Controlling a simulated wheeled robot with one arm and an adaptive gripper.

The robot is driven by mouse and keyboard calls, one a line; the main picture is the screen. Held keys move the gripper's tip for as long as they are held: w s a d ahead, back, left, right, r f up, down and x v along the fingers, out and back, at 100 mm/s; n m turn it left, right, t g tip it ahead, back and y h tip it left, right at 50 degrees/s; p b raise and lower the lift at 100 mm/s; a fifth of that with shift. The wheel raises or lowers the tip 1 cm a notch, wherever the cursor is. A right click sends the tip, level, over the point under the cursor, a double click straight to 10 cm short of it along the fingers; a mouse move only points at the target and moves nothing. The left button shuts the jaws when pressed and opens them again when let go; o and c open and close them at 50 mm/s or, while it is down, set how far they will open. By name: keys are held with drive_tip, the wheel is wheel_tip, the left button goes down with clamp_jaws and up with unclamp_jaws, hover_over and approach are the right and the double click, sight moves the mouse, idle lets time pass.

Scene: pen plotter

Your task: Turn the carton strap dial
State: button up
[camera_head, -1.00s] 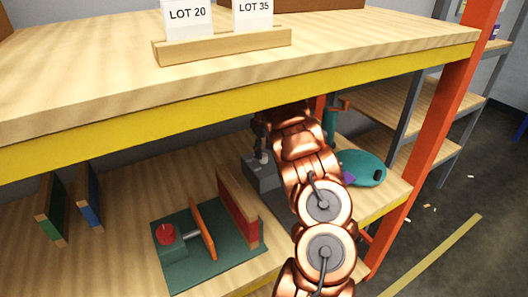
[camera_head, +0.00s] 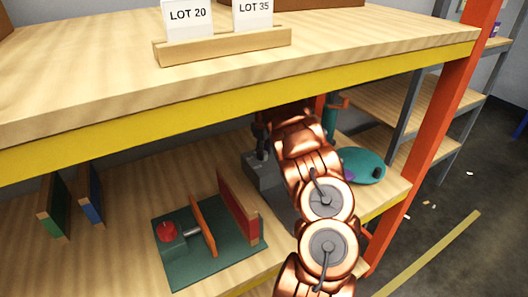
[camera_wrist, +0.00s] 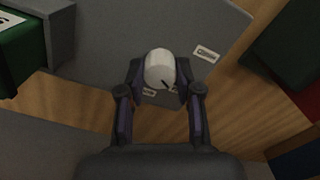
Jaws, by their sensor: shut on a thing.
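In the wrist view, a pale round dial (camera_wrist: 161,70) with a dark pointer mark stands on a grey panel (camera_wrist: 115,38). The pointer is toward the lower right. My gripper (camera_wrist: 160,84) has one finger on each side of the dial and is shut on it. Small printed labels lie on the panel; the one at right (camera_wrist: 206,54) is too small to read, and others near the fingers are partly covered. In the head view, my copper arm reaches under the upper shelf, hiding my gripper and the dial.
A green base with a red knob (camera_head: 167,231) and upright boards stands on the lower shelf. A grey unit with a black lever (camera_head: 260,140) is left of my arm, and a teal round plate (camera_head: 362,166) right of it. The yellow-edged upper shelf (camera_head: 250,88) is overhead. An orange post (camera_head: 432,140) stands right.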

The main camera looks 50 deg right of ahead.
clamp_jaws()
drive_tip(key=shift+w+f+m+b, duration=0.1)
drive_tip(key=shift+m+b, duration=0.4)
drive_tip(key=shift+b, duration=0.25)
drive_tip(key=shift+a+m+b, duration=0.1)
drive_tip(key=shift+m+b, duration=0.3)
drive_tip(key=shift+b, duration=0.25)
drive_tip(key=m+b, duration=0.2)
drive_tip(key=shift+m, duration=0.3)
drive_tip(key=m+b, duration=0.2)
drive_tip(key=m, duration=0.1)
drive_tip(key=m+b, duration=0.1)
drive_tip(key=m, duration=0.3)
drive_tip(key=shift+r+m, duration=0.2)
drive_tip(key=shift+m, duration=0.2)
drive_tip(key=shift+d, duration=0.2)
